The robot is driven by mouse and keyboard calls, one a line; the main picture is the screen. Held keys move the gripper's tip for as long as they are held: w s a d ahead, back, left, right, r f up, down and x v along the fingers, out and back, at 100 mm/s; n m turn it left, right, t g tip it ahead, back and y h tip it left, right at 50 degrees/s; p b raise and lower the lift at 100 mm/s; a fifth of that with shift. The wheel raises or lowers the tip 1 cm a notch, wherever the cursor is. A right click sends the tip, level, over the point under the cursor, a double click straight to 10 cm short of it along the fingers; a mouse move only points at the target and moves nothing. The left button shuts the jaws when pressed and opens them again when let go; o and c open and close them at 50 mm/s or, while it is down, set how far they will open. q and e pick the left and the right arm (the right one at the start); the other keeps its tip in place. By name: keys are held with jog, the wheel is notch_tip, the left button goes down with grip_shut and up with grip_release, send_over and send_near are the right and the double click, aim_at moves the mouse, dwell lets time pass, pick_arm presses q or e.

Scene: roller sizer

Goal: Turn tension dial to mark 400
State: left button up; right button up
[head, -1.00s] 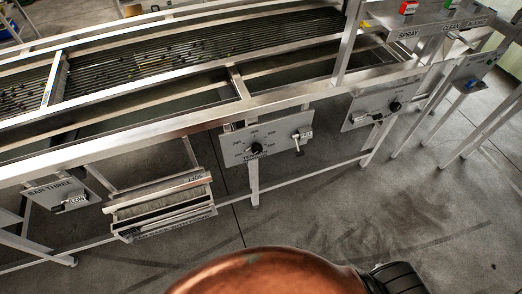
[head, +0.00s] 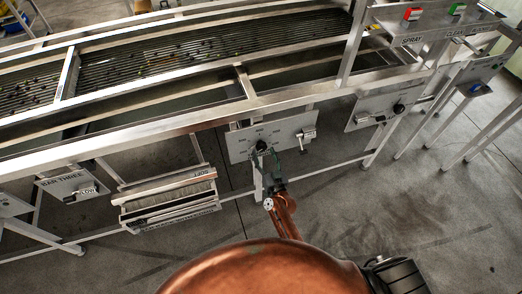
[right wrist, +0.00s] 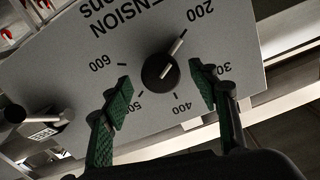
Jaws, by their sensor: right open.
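The tension dial (head: 261,145) is a black round knob on a light grey panel (head: 294,131) below the machine's front rail. In the right wrist view the dial (right wrist: 161,73) appears upside down, with a pale pointer line aimed at about the 200 mark. The 400 mark (right wrist: 182,103) shows on the opposite side of the dial. My right gripper (right wrist: 160,76) is open, with green-padded fingers on both sides of the dial and visible gaps to it. In the head view the right gripper (head: 268,163) is just below the dial. My left gripper is not in view.
A lever (head: 305,137) sits right of the dial on the same panel. Another panel with a black knob (head: 399,109) is further right. A tray-like unit marked SOFT (head: 170,199) and the BAR THREE panel (head: 72,184) are at left. Open floor lies in front.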

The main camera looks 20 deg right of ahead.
aim_at(262, 149)
jog(key=shift+w+a+b, duration=0.1)
jog(key=shift+w+b, duration=0.3)
jog(key=shift+w, duration=1.15)
jog(key=c, duration=1.1)
jog(key=shift+a, duration=0.1)
jog(key=shift+c, duration=0.3)
